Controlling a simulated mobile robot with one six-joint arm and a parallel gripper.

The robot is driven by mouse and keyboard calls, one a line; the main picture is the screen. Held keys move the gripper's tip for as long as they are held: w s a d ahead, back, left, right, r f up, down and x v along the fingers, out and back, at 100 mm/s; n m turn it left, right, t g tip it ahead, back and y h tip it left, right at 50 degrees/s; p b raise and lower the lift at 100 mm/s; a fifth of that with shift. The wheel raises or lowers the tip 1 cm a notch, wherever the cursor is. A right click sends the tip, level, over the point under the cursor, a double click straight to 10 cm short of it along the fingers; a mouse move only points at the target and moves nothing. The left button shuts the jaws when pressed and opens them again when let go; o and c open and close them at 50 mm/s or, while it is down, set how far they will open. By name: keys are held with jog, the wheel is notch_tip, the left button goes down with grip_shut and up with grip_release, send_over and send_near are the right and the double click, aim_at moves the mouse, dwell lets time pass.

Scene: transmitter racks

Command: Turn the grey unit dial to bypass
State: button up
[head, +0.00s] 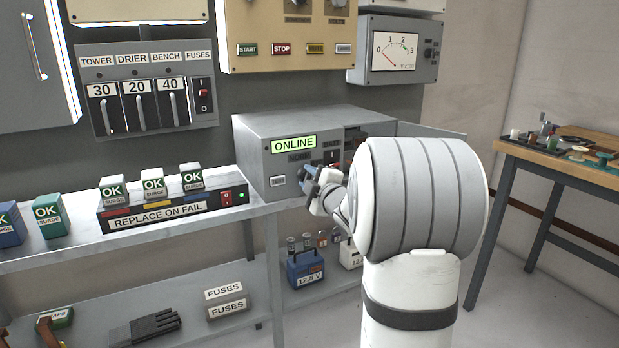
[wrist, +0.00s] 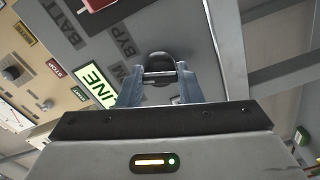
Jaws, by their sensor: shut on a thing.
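The grey unit (head: 252,155) stands on the bench with a lit green ONLINE display (head: 293,144) on its front. My gripper (head: 318,182) is at the unit's front, just below and right of the display. In the wrist view my gripper (wrist: 160,80) is shut on the black dial (wrist: 158,60), one blue-grey finger on either side. The labels BATT and BYP show on the panel near the dial, with another label partly hidden. I cannot tell which label the dial points to. In the head view my gripper and arm hide the dial.
A REPLACE ON FAIL strip (head: 160,215) with several OK surge blocks stands left of the unit. A meter box (head: 397,50) hangs above right. Batteries (head: 305,270) sit on the lower shelf. A red part (wrist: 97,4) is on the panel near the dial.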

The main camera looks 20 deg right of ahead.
jog(key=m+p, duration=0.1)
jog(key=m, duration=0.3)
jog(key=shift+m+p, duration=0.9)
jog(key=shift+m, duration=1.1)
jog(key=o, duration=1)
jog(key=shift+c, duration=0.2)
jog(key=s+p, duration=0.1)
jog(key=s, duration=0.6)
jog(key=shift+s+d, duration=0.15)
jog(key=shift+s, duration=0.25)
